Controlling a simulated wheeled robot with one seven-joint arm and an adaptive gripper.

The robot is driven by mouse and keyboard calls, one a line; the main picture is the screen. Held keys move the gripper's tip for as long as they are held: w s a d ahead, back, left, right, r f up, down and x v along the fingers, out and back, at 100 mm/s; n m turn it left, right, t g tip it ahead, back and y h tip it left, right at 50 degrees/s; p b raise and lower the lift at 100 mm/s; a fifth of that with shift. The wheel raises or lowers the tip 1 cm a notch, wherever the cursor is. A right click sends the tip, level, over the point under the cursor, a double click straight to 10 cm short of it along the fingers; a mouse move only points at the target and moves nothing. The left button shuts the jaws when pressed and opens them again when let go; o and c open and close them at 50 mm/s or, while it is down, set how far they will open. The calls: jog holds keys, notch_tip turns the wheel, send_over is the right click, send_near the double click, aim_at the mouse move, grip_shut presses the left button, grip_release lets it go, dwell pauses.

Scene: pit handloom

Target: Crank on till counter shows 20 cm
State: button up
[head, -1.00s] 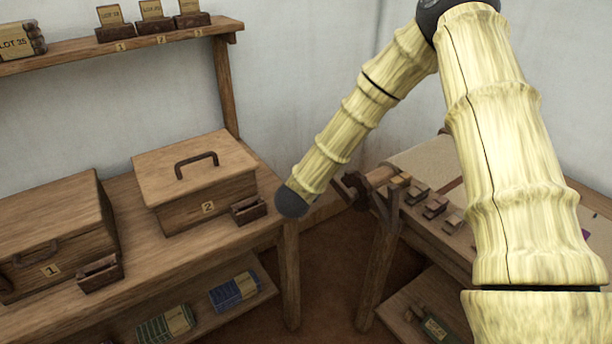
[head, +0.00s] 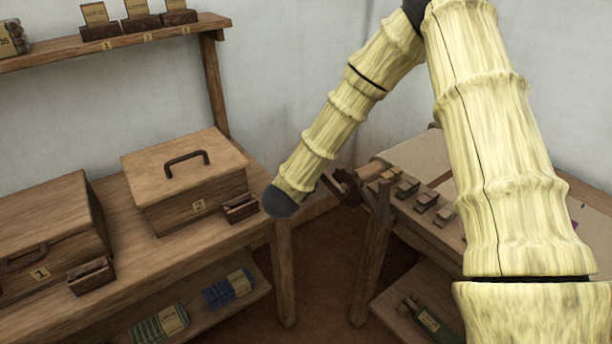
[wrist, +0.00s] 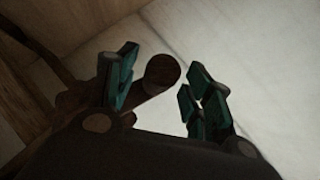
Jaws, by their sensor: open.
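My gripper (wrist: 160,92) is open in the wrist view, its teal fingers spread apart. A dark round wooden knob (wrist: 163,70), apparently the crank's handle, shows between and slightly beyond the fingers, nearer the left one. I cannot tell whether they touch. The brown crank arm (wrist: 68,98) runs behind the left finger. In the head view the dark crank (head: 347,187) sits at the left end of the loom's cloth roller (head: 372,170), just right of my arm's dark end joint. My gripper is not distinguishable there. No counter reading is visible.
The loom frame (head: 370,258) stands right, with several small blocks (head: 425,201) along its beam. A wooden bench (head: 140,262) at left bears box 1 (head: 45,225) and box 2 (head: 195,200). A shelf (head: 130,42) hangs above. Dark floor shows between bench and loom.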

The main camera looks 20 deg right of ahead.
jog(key=v, duration=0.9)
jog(key=shift+s+a, duration=0.15)
jog(key=shift+s, duration=0.15)
jog(key=shift+r, duration=0.1)
